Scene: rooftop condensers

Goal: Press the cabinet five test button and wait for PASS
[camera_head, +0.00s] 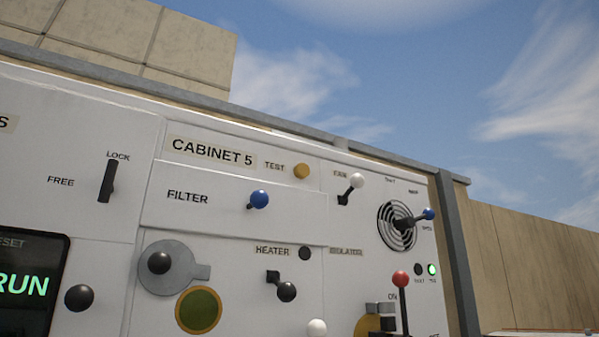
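The cabinet five panel is white and tilted in the view, with a "CABINET 5" label (212,151) near its top. The round amber test button (301,171) sits right of that label, beside the word TEST. No PASS text shows in this view. A dark display (30,285) at the lower left reads RUN in green, with "RESET" partly cut off above it. A small green lamp (432,269) is lit at the lower right, beside a dark lamp (419,269). Neither of my grippers is in view.
Near the button are a blue FILTER knob (260,199), a white FAN lever (356,181) and a HEATER lever (286,291). A blue-tipped lever (428,214) and a red-tipped lever (401,279) stand out at right. A grey post (456,255) edges the panel.

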